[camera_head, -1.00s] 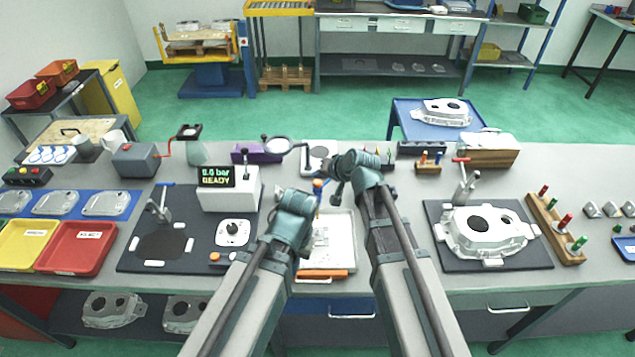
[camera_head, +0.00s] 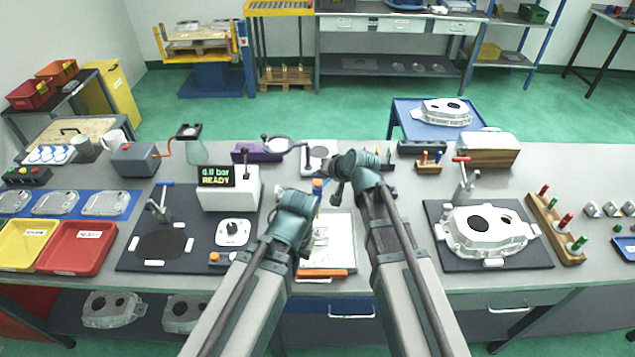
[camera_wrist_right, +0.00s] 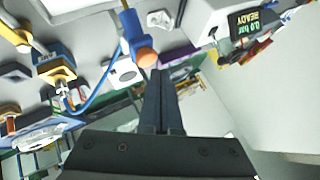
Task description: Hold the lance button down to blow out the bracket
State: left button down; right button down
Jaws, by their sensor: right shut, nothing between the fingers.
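The air lance (camera_wrist_right: 132,28) shows in the right wrist view as a blue body with a rounded orange button (camera_wrist_right: 147,57) on its near end. A blue hose runs from it to the left. My right gripper (camera_wrist_right: 160,72) is shut and empty, its fingertips right at the orange button; contact cannot be told for sure. In the head view a little blue and orange of the lance (camera_head: 318,187) shows between my arms. A small pale casting, perhaps the bracket (camera_wrist_right: 160,18), lies beyond the lance in the wrist view. My left arm's wrist shows, but its fingers are hidden.
A white box with a display (camera_head: 216,176) reading 0.0 bar READY stands left of my arms. A large casting (camera_head: 487,232) sits on a dark mat at right. A red tray (camera_head: 78,248) is at left.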

aim_at(319, 184)
jog(key=shift+f, duration=0.35)
jog(key=shift+f+b, duration=0.6)
jog(key=shift+b, duration=0.2)
dwell(0.4)
jog(key=shift+r, duration=0.15)
dwell(1.6)
jog(key=shift+r+p, duration=0.9)
jog(key=shift+p, duration=0.15)
notch_tip(319, 184, up, 5)
jog(key=p, duration=0.5)
jog(key=shift+r, duration=0.1)
